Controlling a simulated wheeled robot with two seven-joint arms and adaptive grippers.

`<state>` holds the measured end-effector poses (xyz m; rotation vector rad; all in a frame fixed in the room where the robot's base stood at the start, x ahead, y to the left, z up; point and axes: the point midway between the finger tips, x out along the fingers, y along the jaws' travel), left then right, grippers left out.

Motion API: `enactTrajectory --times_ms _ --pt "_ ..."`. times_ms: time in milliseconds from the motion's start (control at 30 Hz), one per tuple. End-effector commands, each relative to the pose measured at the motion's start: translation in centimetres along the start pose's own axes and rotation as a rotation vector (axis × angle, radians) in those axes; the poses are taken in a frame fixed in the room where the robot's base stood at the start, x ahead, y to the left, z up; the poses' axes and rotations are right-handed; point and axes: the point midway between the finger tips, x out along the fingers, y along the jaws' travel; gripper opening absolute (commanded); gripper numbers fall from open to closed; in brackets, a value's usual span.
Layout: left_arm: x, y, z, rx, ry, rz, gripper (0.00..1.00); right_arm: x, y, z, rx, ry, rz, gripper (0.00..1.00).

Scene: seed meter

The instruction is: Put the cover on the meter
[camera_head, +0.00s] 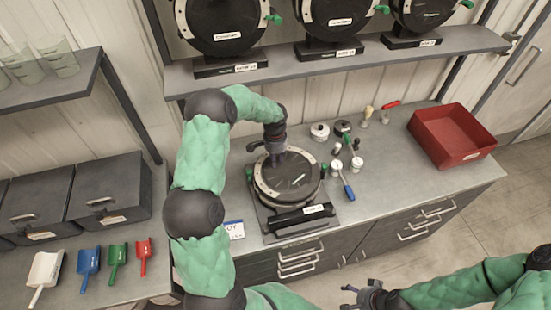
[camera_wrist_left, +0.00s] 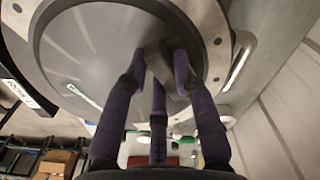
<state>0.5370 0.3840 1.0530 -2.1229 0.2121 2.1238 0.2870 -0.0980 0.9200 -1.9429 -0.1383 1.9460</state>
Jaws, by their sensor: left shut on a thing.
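The seed meter (camera_head: 258,190) stands on the grey counter, a round body with a pale ring and a dark base with a white label. The dark round cover (camera_head: 292,182) lies within the ring; I cannot tell whether it is fully seated. My left gripper (camera_head: 276,158) reaches down over the far side of the cover. In the left wrist view its purple fingers (camera_wrist_left: 160,75) are shut on a grey raised grip on the cover (camera_wrist_left: 95,55). My right gripper (camera_head: 350,295) is empty, with fingers spread, low in front of the counter.
A red bin (camera_head: 430,145) stands at the counter's right. A shelf (camera_head: 340,68) with several meters is above. Coloured scoops (camera_head: 118,260) lie at left.

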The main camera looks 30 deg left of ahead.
Motion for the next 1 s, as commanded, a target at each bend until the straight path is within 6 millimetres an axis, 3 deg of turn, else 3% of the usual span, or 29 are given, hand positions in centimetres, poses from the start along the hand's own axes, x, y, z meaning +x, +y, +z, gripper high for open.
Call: enactTrajectory --times_ms 1000 --pt "0.46 -0.05 -0.07 -0.001 0.002 -0.001 0.00 0.61 0.22 -0.03 0.000 0.000 0.000 0.77"
